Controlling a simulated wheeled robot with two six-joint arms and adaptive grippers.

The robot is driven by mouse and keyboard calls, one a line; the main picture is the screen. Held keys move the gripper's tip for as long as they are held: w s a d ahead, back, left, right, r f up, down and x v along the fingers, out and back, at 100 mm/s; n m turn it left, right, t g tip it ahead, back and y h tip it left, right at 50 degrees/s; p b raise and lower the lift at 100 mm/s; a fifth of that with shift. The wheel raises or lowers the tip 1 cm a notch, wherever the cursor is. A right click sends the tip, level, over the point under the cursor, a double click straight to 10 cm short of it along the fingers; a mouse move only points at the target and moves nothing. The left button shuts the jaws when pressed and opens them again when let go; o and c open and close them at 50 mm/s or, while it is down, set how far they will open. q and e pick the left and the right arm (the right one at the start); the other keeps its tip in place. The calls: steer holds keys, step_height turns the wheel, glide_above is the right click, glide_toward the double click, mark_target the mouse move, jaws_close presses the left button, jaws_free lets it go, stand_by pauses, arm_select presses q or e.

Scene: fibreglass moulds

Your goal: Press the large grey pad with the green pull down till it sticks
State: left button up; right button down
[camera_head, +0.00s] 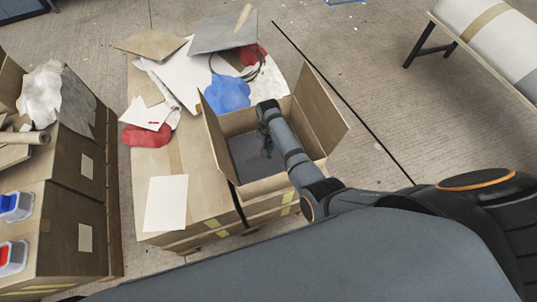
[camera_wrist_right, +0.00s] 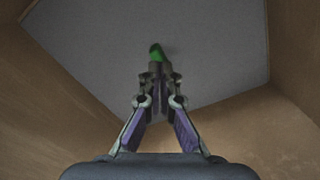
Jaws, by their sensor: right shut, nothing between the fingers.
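The large grey pad (camera_head: 245,152) lies inside an open cardboard box, and it fills most of the far part of the right wrist view (camera_wrist_right: 215,60). The green pull (camera_wrist_right: 157,51) shows just past my right fingertips, partly hidden by them. My right gripper (camera_wrist_right: 158,70) is shut with nothing between its fingers and points down at the pad. In the head view my right gripper (camera_head: 266,150) reaches down into the box, partly hidden by my arm. I cannot tell whether the fingertips touch the pad. My left gripper is not in view.
The open cardboard box (camera_head: 212,135) has walls and raised flaps close around my right arm. Blue cloth (camera_head: 228,93), red cloth (camera_head: 146,136) and sheets lie beside it. A white sheet (camera_head: 166,203) lies at the front. Another carton (camera_head: 75,160) stands left.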

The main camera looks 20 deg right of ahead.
steer(key=shift+f+b, duration=0.45)
steer(key=shift+f, duration=0.35)
stand_by(0.6)
step_height(320, 180, up, 7)
steer(key=p, duration=0.8)
steer(key=shift+r, duration=0.1)
